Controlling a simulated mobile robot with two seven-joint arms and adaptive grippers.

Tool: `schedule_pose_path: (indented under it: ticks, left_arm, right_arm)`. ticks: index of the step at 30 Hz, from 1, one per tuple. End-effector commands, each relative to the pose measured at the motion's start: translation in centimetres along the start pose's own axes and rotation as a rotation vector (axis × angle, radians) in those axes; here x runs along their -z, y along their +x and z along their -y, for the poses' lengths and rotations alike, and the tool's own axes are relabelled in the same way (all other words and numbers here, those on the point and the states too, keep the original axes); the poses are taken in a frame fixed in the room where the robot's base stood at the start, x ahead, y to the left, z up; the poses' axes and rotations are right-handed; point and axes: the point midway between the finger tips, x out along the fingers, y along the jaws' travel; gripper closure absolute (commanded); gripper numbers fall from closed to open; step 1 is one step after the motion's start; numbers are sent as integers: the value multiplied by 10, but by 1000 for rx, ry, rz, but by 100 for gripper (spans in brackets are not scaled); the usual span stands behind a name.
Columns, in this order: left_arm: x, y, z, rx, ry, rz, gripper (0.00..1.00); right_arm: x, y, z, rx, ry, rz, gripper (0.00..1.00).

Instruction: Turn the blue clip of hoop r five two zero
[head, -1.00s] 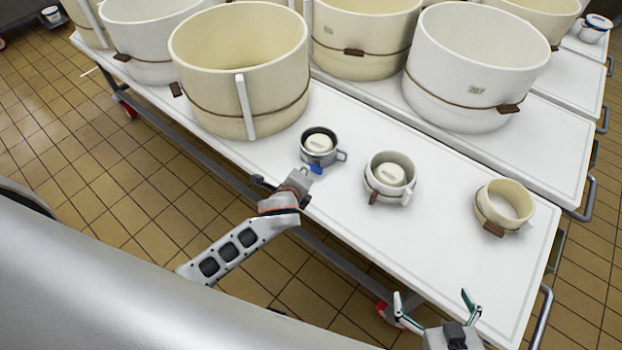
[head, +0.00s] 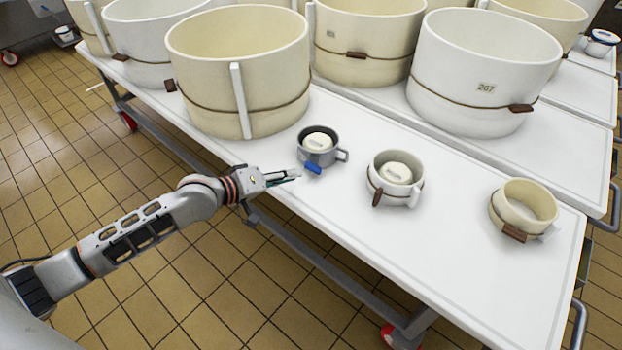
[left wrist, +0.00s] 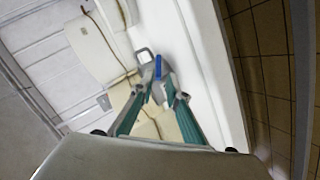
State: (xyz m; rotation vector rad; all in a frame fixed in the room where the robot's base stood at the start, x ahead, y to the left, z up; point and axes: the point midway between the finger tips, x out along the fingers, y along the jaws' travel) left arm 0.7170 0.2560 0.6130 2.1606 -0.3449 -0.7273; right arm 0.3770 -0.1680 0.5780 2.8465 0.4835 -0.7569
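A small grey hoop (head: 319,155) stands on the white table around a round cream piece (head: 319,139); any number on it is unreadable. Its blue clip (head: 313,168) sits low on the near side and points toward the lower right. My left gripper (head: 293,176) is just left of and nearer than the clip, apart from it, at the table's near edge. In the left wrist view the blue clip (left wrist: 158,66) shows just beyond my left fingertips (left wrist: 159,92). The fingers are spread with a gap and hold nothing. My right gripper is out of view.
A white hoop (head: 396,178) with a brown clip and a cream hoop (head: 523,208) stand farther right on the white table (head: 440,260). The table front between the small hoops is clear.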

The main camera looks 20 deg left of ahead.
Motion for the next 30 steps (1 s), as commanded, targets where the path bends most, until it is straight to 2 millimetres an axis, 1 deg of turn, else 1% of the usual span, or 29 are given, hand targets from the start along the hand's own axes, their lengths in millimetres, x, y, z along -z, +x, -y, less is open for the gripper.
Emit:
schedule_pose_path:
  ticks: [1,4,8,11,17,20,24,27,30]
  left_arm:
    - [1,2,8,-3,-67,2,85]
    - [10,2,6,-21,-155,-5,85]
    - [14,6,4,-30,-192,-8,85]
    - [13,17,4,-30,-194,-8,85]
    - [11,48,6,-26,-193,-5,85]
    - [11,61,5,-26,-191,-5,85]
    - [13,74,3,-27,-188,-7,85]
    - [14,78,2,-27,-186,-8,85]
    - [15,79,1,-28,-185,-9,85]
  right_arm:
    - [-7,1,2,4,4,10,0]
    - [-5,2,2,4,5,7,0]
    - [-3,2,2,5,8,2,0]
    - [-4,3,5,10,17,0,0]
    - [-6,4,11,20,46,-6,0]
    - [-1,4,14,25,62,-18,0]
    - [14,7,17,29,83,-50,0]
    - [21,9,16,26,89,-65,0]
    - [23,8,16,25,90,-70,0]
